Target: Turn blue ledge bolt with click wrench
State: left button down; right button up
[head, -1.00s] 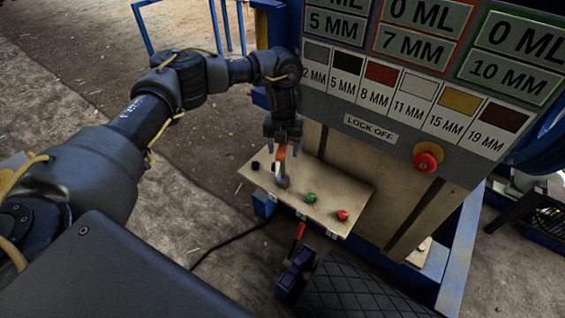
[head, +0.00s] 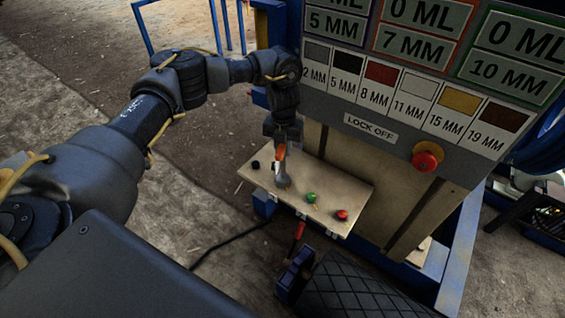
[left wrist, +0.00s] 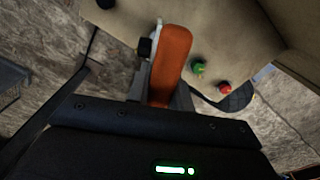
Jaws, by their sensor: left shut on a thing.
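My left gripper (head: 282,138) is shut on the click wrench (head: 280,153). The wrench has an orange handle, which also shows in the left wrist view (left wrist: 173,58), and a grey metal head (head: 282,180). It points down over the tan panel (head: 325,192), with its head close to the surface; I cannot tell whether they touch. In the left wrist view a dark knob (left wrist: 145,47) shows beside the wrench's metal part. I cannot make out a blue ledge bolt for certain. My right gripper is not in view.
The panel carries a black knob (head: 256,164), a green button (head: 311,197) and a red button (head: 342,215). Behind stands the machine's sign board with a red stop button (head: 427,158). A blue block (head: 295,275) and a black quilted surface (head: 355,292) lie in front.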

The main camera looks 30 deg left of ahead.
pick_arm(q)
jog(key=shift+m, duration=1.4)
dwell(0.8)
jog(key=shift+n+p, duration=0.3)
jog(key=shift+p, duration=0.1)
jog(key=shift+r, duration=0.2)
dwell(0.4)
jog(key=shift+r+p, duration=0.8)
jog(key=shift+p, duration=0.05)
jog(key=shift+r, duration=0.2)
jog(key=shift+r+p, duration=0.85)
dwell(0.4)
jog(key=shift+d, duration=0.1)
dwell(2.2)
